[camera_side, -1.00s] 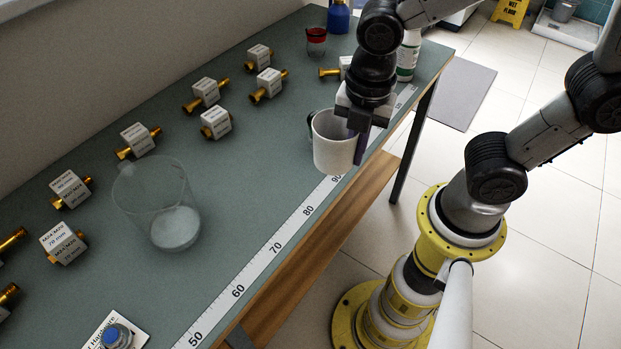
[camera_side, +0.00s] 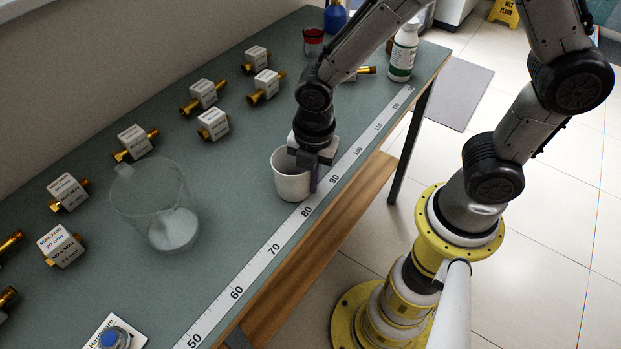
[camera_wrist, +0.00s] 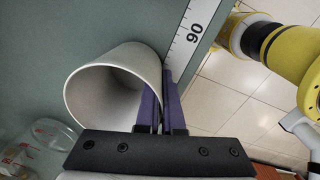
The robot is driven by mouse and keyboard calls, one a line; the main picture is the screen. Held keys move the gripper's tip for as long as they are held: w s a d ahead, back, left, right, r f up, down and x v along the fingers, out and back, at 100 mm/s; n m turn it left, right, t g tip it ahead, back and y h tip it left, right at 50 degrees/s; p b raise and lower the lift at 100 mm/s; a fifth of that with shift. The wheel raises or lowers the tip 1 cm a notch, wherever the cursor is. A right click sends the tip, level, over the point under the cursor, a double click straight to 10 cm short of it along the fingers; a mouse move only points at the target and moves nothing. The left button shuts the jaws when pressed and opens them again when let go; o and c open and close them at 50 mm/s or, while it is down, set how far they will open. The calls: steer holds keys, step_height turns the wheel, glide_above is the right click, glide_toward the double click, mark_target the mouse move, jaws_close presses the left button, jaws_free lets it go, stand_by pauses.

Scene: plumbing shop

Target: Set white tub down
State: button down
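The white tub (camera_side: 291,180) is near the table's front edge, beside the ruler strip. It looks upright, and I cannot tell whether its base touches the table. My gripper (camera_side: 313,176) comes down on the tub's right side. In the wrist view the tub (camera_wrist: 112,88) opens toward the camera and looks empty. The purple fingers of my gripper (camera_wrist: 162,105) straddle its wall, one inside and one outside, shut on it.
A clear beaker (camera_side: 150,195) with white contents stands to the left. Several labelled brass fittings (camera_side: 204,94) sit along the back. A white bottle (camera_side: 402,52) and a red-topped jar (camera_side: 313,42) are at the far end. The table between beaker and tub is clear.

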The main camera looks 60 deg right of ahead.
steer(key=shift+f, duration=0.1)
steer(key=c, duration=1.4)
jaws_free()
steer(key=shift+c, duration=0.2)
steer(key=o, duration=0.4)
step_height(320, 180, up, 11)
steer(key=shift+s+d+r+m+t, duration=0.85)
steer(key=shift+s+d+r+m, duration=0.75)
steer(key=shift+m, duration=1.95)
steer(key=shift+s+d+r+m+t, duration=1)
steer(key=shift+s+d+m, duration=1.15)
steer(key=shift+m, duration=1.35)
steer(key=shift+s+d+r+m+t, duration=0.65)
steer(key=shift+s+d+r+m, duration=1.05)
steer(key=shift+m, duration=1.85)
